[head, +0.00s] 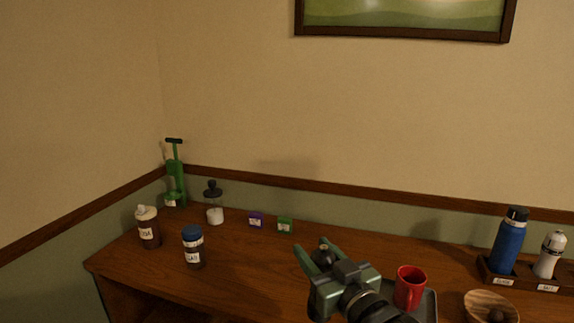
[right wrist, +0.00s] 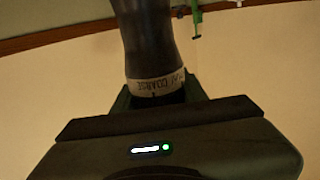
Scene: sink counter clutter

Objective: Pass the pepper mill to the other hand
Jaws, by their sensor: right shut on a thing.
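My right gripper (head: 318,256) is raised in front of the counter in the head view. In the right wrist view the pepper mill (right wrist: 150,45) is a dark, waisted body with a pale band lettered "COARSE", rising from between the fingers of my right gripper (right wrist: 158,97). Its top runs out of that picture. My left gripper is in neither view.
A red mug (head: 410,288) stands on a grey tray (head: 430,308) just right of my right gripper. A wooden bowl (head: 480,300), blue bottle (head: 510,242) and white shaker (head: 549,255) are farther right. Several jars, including a blue-lidded one (head: 194,248), stand left on the wooden counter (head: 245,275).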

